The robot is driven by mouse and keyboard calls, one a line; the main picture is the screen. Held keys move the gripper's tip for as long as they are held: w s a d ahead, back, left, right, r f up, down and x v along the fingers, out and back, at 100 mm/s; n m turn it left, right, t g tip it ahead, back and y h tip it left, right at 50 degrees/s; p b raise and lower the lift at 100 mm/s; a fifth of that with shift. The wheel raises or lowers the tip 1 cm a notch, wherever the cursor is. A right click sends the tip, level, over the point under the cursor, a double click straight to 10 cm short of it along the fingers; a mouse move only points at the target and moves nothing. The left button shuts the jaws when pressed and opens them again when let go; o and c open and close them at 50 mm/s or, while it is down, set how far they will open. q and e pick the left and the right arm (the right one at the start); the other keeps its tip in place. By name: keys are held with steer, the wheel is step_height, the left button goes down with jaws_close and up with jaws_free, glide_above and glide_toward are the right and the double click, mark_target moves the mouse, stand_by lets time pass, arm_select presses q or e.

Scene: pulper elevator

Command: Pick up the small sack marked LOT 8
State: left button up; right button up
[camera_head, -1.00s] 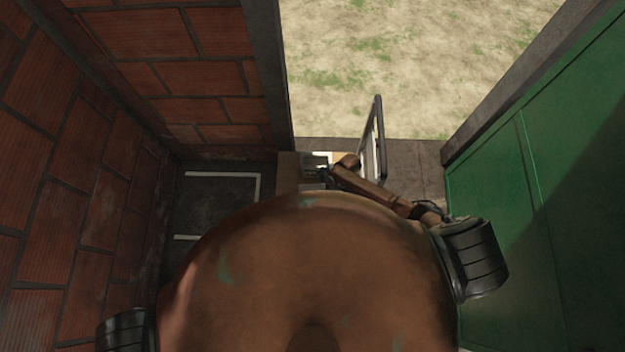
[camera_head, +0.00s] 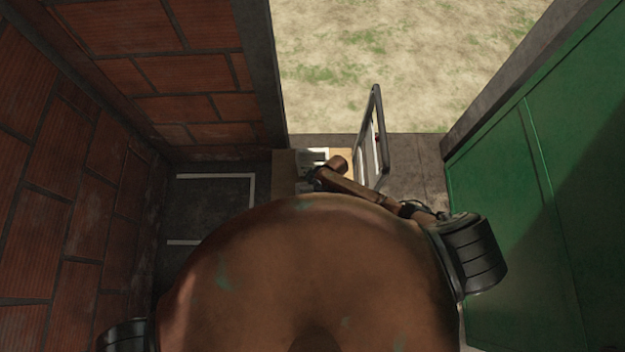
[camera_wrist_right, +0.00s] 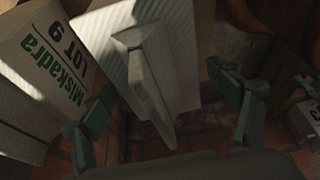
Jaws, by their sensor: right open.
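In the right wrist view a pale sack (camera_wrist_right: 165,70) with a folded top seam stands between the green-padded fingers of my right gripper (camera_wrist_right: 161,82). No lot number shows on it, so I cannot tell whether it is LOT 8. The gripper is open, and I cannot tell whether a finger touches the sack. A neighbouring sack (camera_wrist_right: 45,75) at the left reads "Miskadra LOT 9". In the head view my right gripper (camera_head: 316,176) is small and partly hidden at the pale items by the doorway. My left gripper is out of view.
Another pale sack (camera_wrist_right: 303,122) with a "3" sits at the wrist view's right edge. In the head view a dark-framed panel (camera_head: 373,135) stands beside my right arm. Brick walls (camera_head: 200,75) lie left and a green wall (camera_head: 555,170) right. Open ground (camera_head: 400,60) lies beyond the doorway.

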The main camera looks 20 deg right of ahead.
steer(key=shift+a+f, duration=0.1)
steer(key=shift+c, duration=0.7)
steer(key=shift+w, duration=0.1)
steer(key=c, duration=2)
